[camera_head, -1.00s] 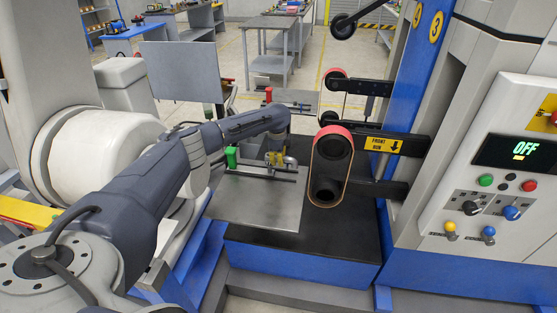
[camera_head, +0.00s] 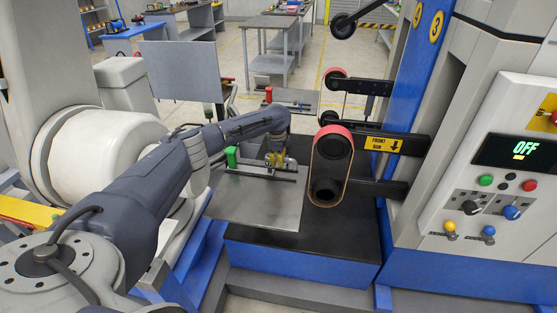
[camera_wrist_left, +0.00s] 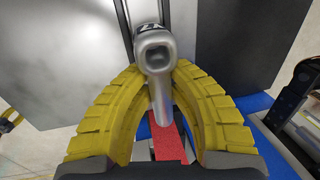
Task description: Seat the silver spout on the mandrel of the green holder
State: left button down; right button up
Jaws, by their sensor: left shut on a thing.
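The silver spout (camera_wrist_left: 156,62) is held between the yellow fingers of my left gripper (camera_wrist_left: 157,85) in the left wrist view, with its square open end toward the camera and its tube between the fingers. In the head view my left gripper (camera_head: 276,158) points down over the grey tray (camera_head: 258,205). The green holder (camera_head: 232,157) stands just left of it on the tray. A dark bar runs right from the holder, under or beside my gripper. The mandrel is not clear, and I cannot tell whether the spout touches it. My right gripper is not in view.
A belt grinder with red wheels (camera_head: 333,140) stands close right of my left gripper. A red block (camera_head: 268,95) stands on another tray behind. The control panel (camera_head: 505,165) is at the far right. The front of the grey tray is bare.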

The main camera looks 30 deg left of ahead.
pick_arm(q)
jog(key=shift+f, duration=1.7)
jog(key=c, duration=1.3)
grip_release()
jog(key=shift+o, duration=0.2)
notch_tip(320, 180, up, 12)
jog(key=s, duration=0.2)
jog(key=shift+d, duration=0.45)
jog(key=shift+f, duration=0.1)
jog(key=shift+d, duration=0.1)
